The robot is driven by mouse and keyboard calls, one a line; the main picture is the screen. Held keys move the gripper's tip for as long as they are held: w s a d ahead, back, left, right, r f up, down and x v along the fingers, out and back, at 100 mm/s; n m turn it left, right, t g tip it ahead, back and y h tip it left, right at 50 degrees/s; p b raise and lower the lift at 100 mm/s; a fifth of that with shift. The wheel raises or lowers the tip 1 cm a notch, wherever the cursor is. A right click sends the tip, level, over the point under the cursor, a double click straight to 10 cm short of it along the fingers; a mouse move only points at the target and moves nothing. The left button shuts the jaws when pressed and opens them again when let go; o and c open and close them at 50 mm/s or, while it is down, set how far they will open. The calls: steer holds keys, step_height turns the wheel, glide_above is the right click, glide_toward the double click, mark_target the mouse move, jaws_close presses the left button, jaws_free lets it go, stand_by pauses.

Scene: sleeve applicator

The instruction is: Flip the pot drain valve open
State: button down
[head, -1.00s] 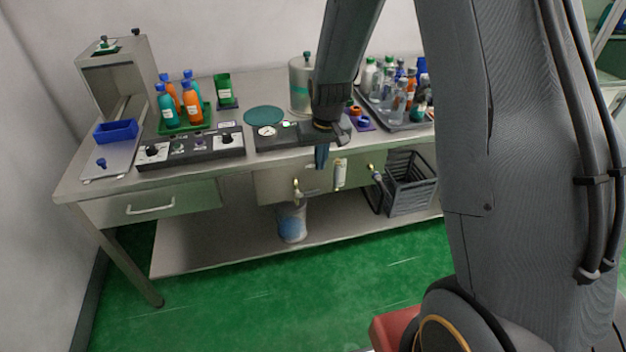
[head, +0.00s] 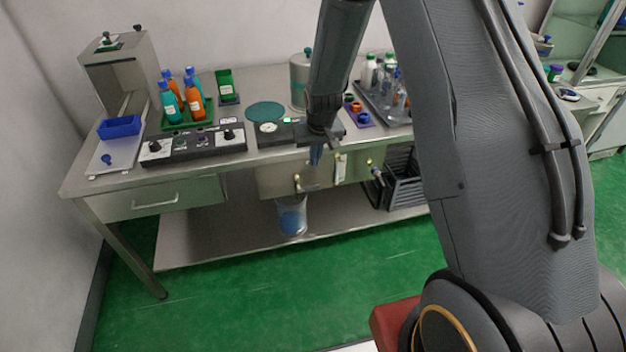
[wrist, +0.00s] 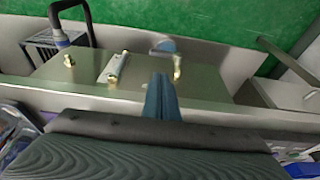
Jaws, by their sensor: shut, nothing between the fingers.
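The drain valve is a small brass tap (head: 297,183) on the front panel of the steel pot housing below the bench top. It also shows in the wrist view (wrist: 177,66), right of my fingertips. The position of its handle is too small to tell. My gripper (head: 316,156) points down in front of the bench edge, above and slightly right of the tap in the head view. Its blue fingers (wrist: 162,98) are shut with nothing between them, apart from the tap. A clear bucket (head: 291,216) with blue contents stands below the tap.
A pale upright tube (head: 340,168) and a second brass fitting (head: 369,163) sit on the same panel. A dark basket (head: 405,187) stands on the lower shelf. The bench top holds a control box (head: 193,147), bottles and trays. The green floor in front is clear.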

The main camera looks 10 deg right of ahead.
mark_target(312, 186)
steer(key=p+x, duration=0.1)
steer(key=x, duration=0.2)
steer(key=p+x, duration=0.1)
steer(key=x, duration=0.3)
steer(key=s+p+x, duration=0.1)
steer(key=x, duration=0.3)
steer(key=shift+f, duration=0.45)
steer(key=shift+w+a+f, duration=0.1)
steer(key=shift+f, duration=0.1)
